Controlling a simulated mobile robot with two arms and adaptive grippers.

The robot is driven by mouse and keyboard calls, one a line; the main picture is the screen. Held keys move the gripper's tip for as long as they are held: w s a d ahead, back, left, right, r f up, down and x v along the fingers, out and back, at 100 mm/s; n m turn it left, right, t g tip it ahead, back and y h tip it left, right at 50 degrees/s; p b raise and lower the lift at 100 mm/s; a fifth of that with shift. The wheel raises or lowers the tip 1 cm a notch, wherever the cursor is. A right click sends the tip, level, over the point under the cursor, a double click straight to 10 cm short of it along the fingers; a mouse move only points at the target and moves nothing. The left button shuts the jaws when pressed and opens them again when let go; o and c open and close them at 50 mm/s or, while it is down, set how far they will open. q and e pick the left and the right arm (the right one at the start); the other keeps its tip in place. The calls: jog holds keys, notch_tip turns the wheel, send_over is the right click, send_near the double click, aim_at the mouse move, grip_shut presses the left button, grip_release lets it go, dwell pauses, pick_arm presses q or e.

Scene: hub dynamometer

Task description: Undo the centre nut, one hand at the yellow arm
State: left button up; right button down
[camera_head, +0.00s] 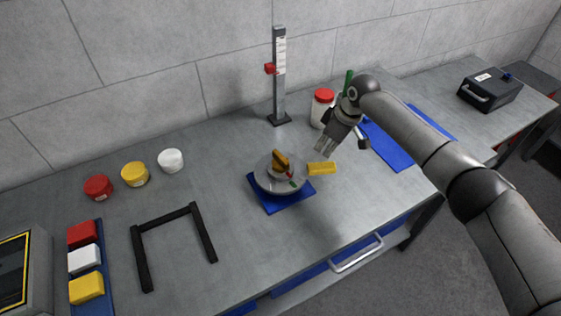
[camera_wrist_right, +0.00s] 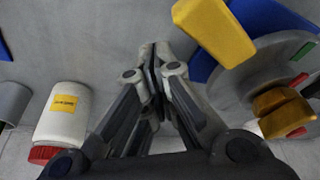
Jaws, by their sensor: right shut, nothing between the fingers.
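The hub is a round grey disc (camera_head: 267,184) on a blue base (camera_head: 285,202). The brass-coloured centre nut (camera_head: 280,168) stands on the disc, with red and green marks near it; the nut also shows in the right wrist view (camera_wrist_right: 277,101). The yellow arm (camera_head: 321,168) sticks out at the disc's right side and shows large in the right wrist view (camera_wrist_right: 212,30). My right gripper (camera_head: 324,150) is just behind the yellow arm, fingers pointing down. Its fingertips (camera_wrist_right: 154,52) are together, empty and beside the yellow arm. My left gripper is not in view.
A white jar with red lid (camera_head: 321,108) stands behind my right gripper. A post with a red slider (camera_head: 279,80) stands behind the hub. A blue mat (camera_head: 390,145) lies right. A black frame (camera_head: 173,221), small jars (camera_head: 134,174) and coloured blocks (camera_head: 84,258) are left.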

jog(key=shift+f, duration=2.95)
jog(key=shift+r, duration=0.1)
jog(key=shift+r, duration=0.85)
jog(key=shift+s, duration=0.3)
jog(key=shift+s+d, duration=0.1)
jog(key=shift+s, duration=0.1)
jog(key=shift+w, duration=0.4)
